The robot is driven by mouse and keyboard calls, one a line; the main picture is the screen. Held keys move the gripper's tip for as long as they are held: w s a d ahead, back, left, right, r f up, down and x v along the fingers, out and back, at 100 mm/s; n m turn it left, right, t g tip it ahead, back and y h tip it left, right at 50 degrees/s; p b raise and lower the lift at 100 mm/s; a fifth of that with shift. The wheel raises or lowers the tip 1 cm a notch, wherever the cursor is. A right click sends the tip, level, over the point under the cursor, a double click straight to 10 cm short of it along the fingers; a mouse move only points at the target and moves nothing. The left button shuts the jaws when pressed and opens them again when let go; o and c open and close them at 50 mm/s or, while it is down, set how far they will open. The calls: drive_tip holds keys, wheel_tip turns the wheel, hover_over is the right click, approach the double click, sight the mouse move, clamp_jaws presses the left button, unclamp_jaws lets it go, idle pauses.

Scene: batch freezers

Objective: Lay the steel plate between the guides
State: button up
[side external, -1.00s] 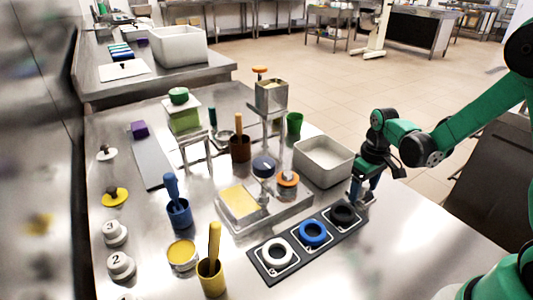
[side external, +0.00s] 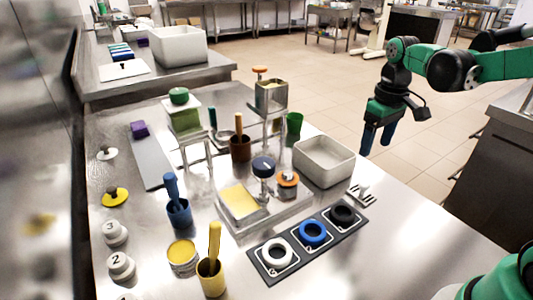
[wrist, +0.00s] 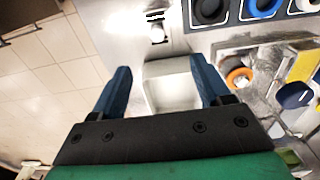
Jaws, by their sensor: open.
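My gripper (side external: 376,148) is open and empty, raised past the table's right edge. Its two blue fingers frame the wrist view (wrist: 160,66). A small steel piece with a knob-like grip and dark stripes (side external: 361,194) lies on the table beside the dark ring mat; it also shows in the wrist view (wrist: 157,28). I cannot tell whether it is the steel plate or which parts are the guides. A larger steel base (side external: 290,214) carries a yellow square (side external: 241,202), a dark-blue knob (side external: 263,166) and an orange-topped part (side external: 287,178).
A white tub (side external: 325,160) stands near the table's right edge. The dark mat (side external: 282,247) holds white, blue and black rings. Steel stands, cups and a yellow pot (side external: 210,275) crowd the middle and left. The front right tabletop is bare.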

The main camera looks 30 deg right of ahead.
drive_tip(key=s+a+r+t, duration=0.1)
drive_tip(key=s+a+t, duration=0.2)
drive_tip(key=a+t, duration=0.3)
drive_tip(key=a, duration=0.4)
drive_tip(key=shift+s+t, duration=0.3)
drive_tip(key=shift+t, duration=0.1)
drive_tip(key=shift+c, duration=0.3)
